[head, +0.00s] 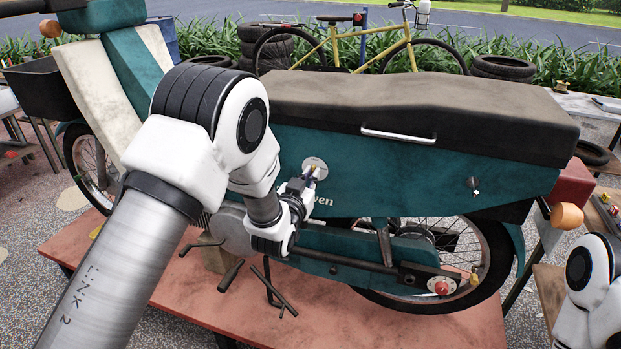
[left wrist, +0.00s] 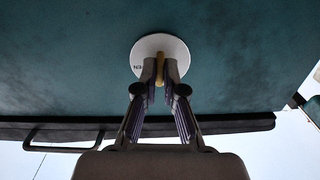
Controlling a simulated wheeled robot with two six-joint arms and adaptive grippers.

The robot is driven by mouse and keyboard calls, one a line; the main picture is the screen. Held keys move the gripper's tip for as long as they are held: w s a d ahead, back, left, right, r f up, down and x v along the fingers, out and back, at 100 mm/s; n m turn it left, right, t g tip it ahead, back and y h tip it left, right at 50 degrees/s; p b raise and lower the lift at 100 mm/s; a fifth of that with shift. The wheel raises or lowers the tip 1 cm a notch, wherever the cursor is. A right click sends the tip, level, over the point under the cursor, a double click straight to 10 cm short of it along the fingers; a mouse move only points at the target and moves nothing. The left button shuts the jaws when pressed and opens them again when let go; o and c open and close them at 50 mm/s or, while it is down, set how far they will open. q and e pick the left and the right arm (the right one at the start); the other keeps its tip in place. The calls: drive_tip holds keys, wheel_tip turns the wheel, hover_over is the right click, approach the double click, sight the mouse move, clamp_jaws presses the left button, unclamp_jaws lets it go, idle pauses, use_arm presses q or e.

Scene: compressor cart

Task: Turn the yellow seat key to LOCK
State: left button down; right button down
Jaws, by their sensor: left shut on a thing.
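The yellow seat key (head: 315,168) sits in a round pale lock plate (head: 317,162) on the moped's teal side panel, below the dark seat (head: 400,110). My left gripper (head: 308,178) is at the plate. In the left wrist view, the yellow key (left wrist: 159,68) stands upright across the white lock plate (left wrist: 147,46), and my left gripper (left wrist: 160,82) is shut on it with one finger on each side.
The moped stands on a reddish platform (head: 350,325). A chrome grab handle (head: 398,135) sits on the seat's side, also visible in the left wrist view. A small dark fitting (head: 473,185) is on the panel's right. A yellow bicycle (head: 360,45) and stacked tyres (head: 265,38) stand behind.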

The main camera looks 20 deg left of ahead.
use_arm(q)
drive_tip(key=shift+s+f+n, duration=0.1)
drive_tip(key=shift+f+n, duration=0.25)
drive_tip(key=shift+n, duration=0.15)
drive_tip(key=c, duration=1.4)
unclamp_jaws()
drive_tip(key=shift+o, duration=0.6)
drive_tip(key=shift+r, duration=0.15)
drive_tip(key=s, duration=1.2)
drive_tip(key=shift+a, duration=0.2)
